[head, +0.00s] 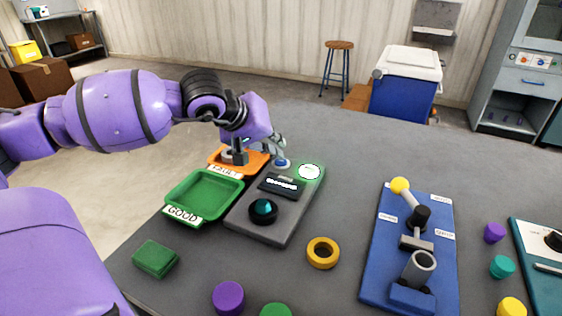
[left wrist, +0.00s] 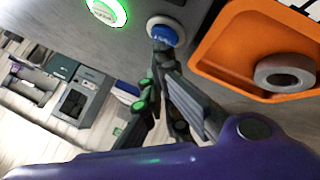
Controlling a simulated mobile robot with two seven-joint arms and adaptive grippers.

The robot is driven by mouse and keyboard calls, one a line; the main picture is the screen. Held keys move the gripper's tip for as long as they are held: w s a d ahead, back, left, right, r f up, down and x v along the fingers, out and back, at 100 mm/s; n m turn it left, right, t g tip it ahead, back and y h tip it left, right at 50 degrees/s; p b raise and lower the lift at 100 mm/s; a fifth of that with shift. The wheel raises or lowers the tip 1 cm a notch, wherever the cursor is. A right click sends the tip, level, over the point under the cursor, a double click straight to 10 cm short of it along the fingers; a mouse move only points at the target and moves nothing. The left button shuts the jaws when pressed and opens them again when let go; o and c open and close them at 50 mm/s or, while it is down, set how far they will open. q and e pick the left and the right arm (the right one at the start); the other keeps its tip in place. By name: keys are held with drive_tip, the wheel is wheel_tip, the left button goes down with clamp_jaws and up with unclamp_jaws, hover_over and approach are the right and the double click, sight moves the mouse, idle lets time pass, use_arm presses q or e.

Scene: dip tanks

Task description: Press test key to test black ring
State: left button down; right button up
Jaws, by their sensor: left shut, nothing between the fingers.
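The black ring (head: 263,217) lies on the grey tester (head: 285,226), around a teal dome (head: 264,207). The blue test key (head: 282,165) is at the tester's far end and also shows in the left wrist view (left wrist: 172,24). My left gripper (head: 281,156) is shut and empty, its fingertips at the key. In the left wrist view its tips (left wrist: 160,46) overlap the key's edge and seem to touch it. A round lamp (head: 309,172) beside the key glows green-white; it also shows in the left wrist view (left wrist: 106,11). My right gripper is not in view.
The green GOOD tray (head: 232,187) is empty. The orange fault tray (head: 258,166) holds a grey ring (left wrist: 287,73). A yellow ring (head: 323,253), green block (head: 156,259), purple piece (head: 228,298) and blue fixture board (head: 378,255) are on the table.

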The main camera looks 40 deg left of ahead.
use_arm(q)
drive_tip(key=shift+f+b, duration=0.3)
drive_tip(key=shift+f, duration=0.15)
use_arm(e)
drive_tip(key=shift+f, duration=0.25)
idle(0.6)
use_arm(q)
drive_tip(key=shift+r+p, duration=0.6)
drive_tip(key=shift+r, duration=0.25)
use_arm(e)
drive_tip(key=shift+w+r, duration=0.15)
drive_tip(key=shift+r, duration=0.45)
use_arm(q)
wheel_tip(320, 180, up, 5)
drive_tip(key=p, duration=0.3)
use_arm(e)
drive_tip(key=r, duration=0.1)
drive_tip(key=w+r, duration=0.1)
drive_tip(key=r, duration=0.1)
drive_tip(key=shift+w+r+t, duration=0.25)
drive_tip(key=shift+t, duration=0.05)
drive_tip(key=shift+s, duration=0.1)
